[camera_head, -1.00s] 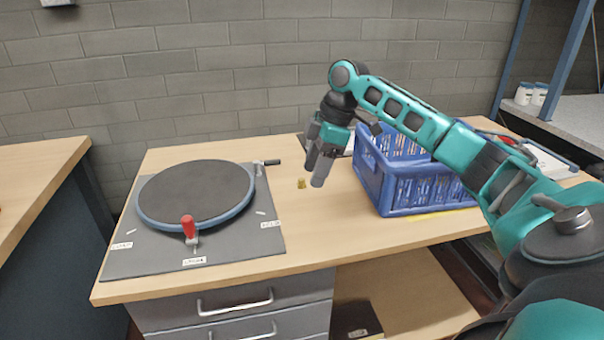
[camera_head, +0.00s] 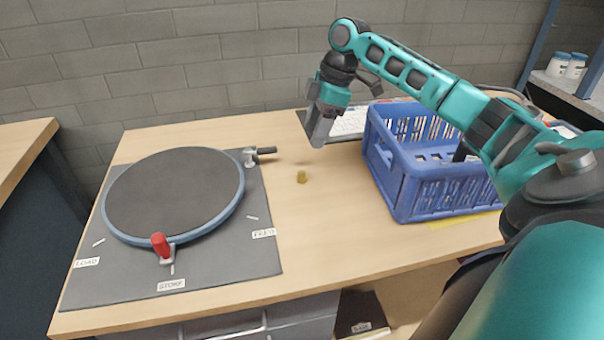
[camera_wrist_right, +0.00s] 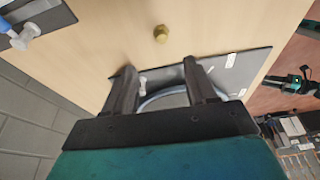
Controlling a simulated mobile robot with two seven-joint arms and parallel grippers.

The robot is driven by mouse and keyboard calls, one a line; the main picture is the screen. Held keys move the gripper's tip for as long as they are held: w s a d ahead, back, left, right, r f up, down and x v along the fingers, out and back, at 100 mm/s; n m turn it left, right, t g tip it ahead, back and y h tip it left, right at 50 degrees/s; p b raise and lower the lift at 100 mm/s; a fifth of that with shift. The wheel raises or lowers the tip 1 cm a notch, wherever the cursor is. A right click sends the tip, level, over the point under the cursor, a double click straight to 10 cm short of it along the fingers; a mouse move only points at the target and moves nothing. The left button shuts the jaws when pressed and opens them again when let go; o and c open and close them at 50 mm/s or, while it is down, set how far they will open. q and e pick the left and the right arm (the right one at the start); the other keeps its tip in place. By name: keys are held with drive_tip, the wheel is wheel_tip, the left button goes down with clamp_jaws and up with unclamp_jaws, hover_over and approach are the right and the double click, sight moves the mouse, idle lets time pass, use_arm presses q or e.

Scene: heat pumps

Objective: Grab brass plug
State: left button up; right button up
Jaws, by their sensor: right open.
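The brass plug (camera_head: 302,176) is a small yellow-gold piece on the wooden table, between the turntable and the blue crate. It also shows in the right wrist view (camera_wrist_right: 161,33), beyond the fingertips and apart from them. My right gripper (camera_head: 318,142) hangs above the table, up and slightly right of the plug in the head view. In the right wrist view its two fingers (camera_wrist_right: 157,72) are spread with nothing between them. My left gripper is in neither view.
A round dark turntable (camera_head: 175,193) with a red handle (camera_head: 160,245) fills the table's left side on a grey mat (camera_head: 225,281). A blue crate (camera_head: 440,193) stands to the right. A keyboard-like white item (camera_head: 348,122) lies behind. The table around the plug is clear.

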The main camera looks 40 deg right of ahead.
hover_over(303, 172)
drive_tip(key=d, duration=0.1)
drive_tip(key=f, duration=0.5)
drive_tip(key=shift+s+d+f+b, duration=0.1)
drive_tip(key=shift+s+f+b, duration=0.15)
drive_tip(key=shift+b, duration=0.1)
drive_tip(key=b+x, duration=0.1)
drive_tip(key=x, duration=0.4)
drive_tip(key=shift+s+d+f, duration=0.1)
drive_tip(key=shift+s, duration=0.1)
clamp_jaws()
